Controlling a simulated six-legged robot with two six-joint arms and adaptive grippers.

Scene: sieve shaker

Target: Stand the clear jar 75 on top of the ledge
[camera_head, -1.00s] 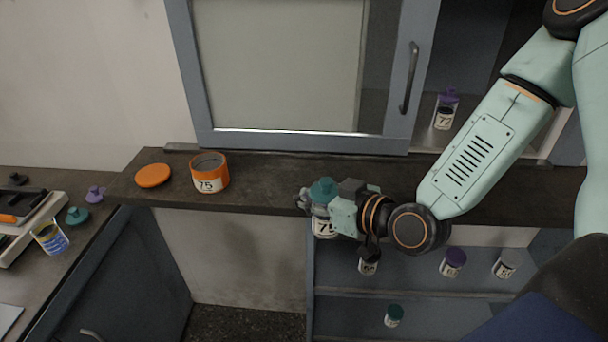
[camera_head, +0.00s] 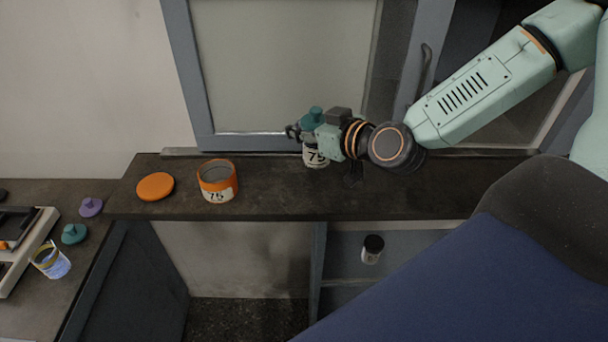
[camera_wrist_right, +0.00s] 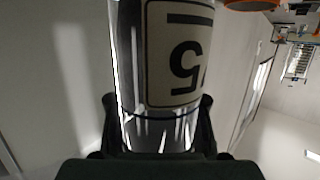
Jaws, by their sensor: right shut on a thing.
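The clear jar 75 (camera_head: 316,157) has a teal stopper and a white label with a black number. My right gripper (camera_head: 308,134) is shut on it and holds it upright over the ledge (camera_head: 270,186). Whether the jar's base touches the ledge, I cannot tell. In the right wrist view the jar (camera_wrist_right: 178,60) fills the middle between the fingers, its label reading 5 upside down. The ledge is a long dark shelf below the cabinet door. My left gripper is not in view.
An orange tin labelled 75 (camera_head: 217,181) stands open on the ledge, with an orange lid (camera_head: 155,186) left of it. A black-capped jar (camera_head: 372,249) stands on a lower shelf. Teal (camera_head: 74,234) and purple (camera_head: 91,207) stoppers and a glass beaker (camera_head: 51,262) are on the left counter.

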